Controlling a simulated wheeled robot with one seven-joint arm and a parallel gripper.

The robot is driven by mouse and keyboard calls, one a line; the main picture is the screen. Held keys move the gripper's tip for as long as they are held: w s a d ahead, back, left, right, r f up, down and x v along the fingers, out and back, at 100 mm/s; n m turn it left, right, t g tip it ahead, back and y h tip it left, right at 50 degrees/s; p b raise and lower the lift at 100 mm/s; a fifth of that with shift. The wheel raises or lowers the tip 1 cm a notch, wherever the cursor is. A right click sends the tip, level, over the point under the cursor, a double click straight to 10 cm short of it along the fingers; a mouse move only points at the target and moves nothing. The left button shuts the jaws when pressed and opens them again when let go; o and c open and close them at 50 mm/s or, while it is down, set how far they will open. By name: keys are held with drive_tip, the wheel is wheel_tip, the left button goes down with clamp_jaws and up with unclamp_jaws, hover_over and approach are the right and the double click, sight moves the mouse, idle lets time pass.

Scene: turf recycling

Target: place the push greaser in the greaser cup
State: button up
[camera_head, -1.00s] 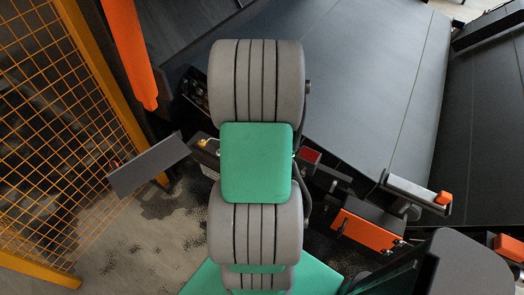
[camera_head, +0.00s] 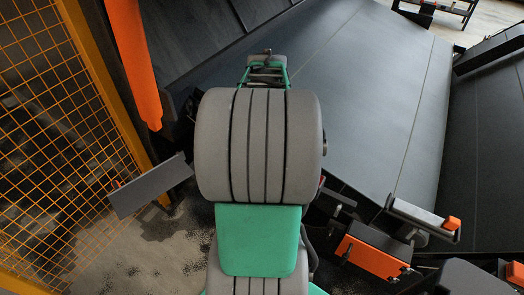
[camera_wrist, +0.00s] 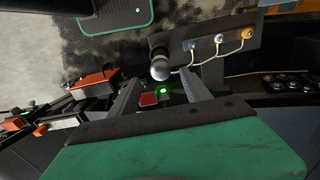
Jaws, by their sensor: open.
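My gripper (camera_head: 265,72) reaches out beyond my grey and green arm in the head view. In the wrist view my gripper (camera_wrist: 161,78) is open, its two grey fingers apart. A dark cylinder with a rounded silver end, which looks like the push greaser (camera_wrist: 160,66), shows between and just beyond the fingertips. I cannot tell whether the fingers touch it. I cannot make out the greaser cup for certain in either view.
A grey panel (camera_wrist: 225,42) with several small cabled fittings lies beside the silver-ended piece. A red square (camera_wrist: 148,99) and a green light show below it. An orange mesh fence (camera_head: 60,130) stands left, a wide dark belt (camera_head: 370,90) right, and an orange box (camera_head: 372,256) lower right.

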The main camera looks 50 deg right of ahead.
drive_tip(key=shift+r, duration=0.2)
drive_tip(key=w+a+r+n, duration=0.2)
drive_tip(key=w+a+n, duration=0.35)
drive_tip(key=a, duration=0.35)
drive_tip(key=w+a+r+n+t, duration=0.1)
drive_tip(key=a+n+t, duration=0.2)
drive_tip(key=a+n, duration=0.9)
drive_tip(key=a, duration=1)
drive_tip(key=shift+w+a+r+t, duration=0.2)
drive_tip(key=shift+w+a+t, duration=0.1)
drive_tip(key=shift+a, duration=0.1)
